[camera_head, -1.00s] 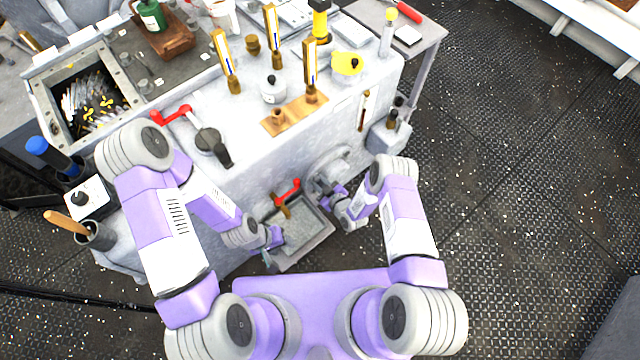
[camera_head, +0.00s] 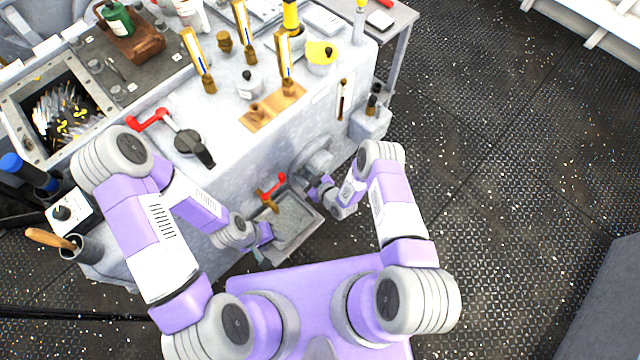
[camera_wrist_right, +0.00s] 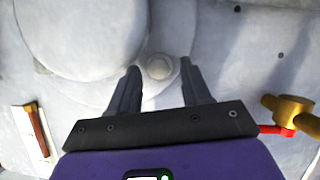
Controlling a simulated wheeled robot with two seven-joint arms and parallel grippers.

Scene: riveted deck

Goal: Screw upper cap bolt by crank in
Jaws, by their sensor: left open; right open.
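The cap (camera_head: 312,160) is a grey round part on the front side of the machine block; in the right wrist view the round grey body (camera_wrist_right: 85,35) fills the upper left. A pale bolt head (camera_wrist_right: 158,66) sits beside it. My right gripper (camera_wrist_right: 160,78) is open, its two dark fingers on either side of the bolt head; whether they touch it I cannot tell. My left gripper (camera_head: 262,252) is open and empty beside the tray.
A grey tray (camera_head: 308,228) stands low before the block. On the block top are a second red handle (camera_head: 150,120), a dark lever (camera_head: 190,143), brass-based gauges (camera_head: 284,65) and a yellow-topped pot (camera_head: 320,58).

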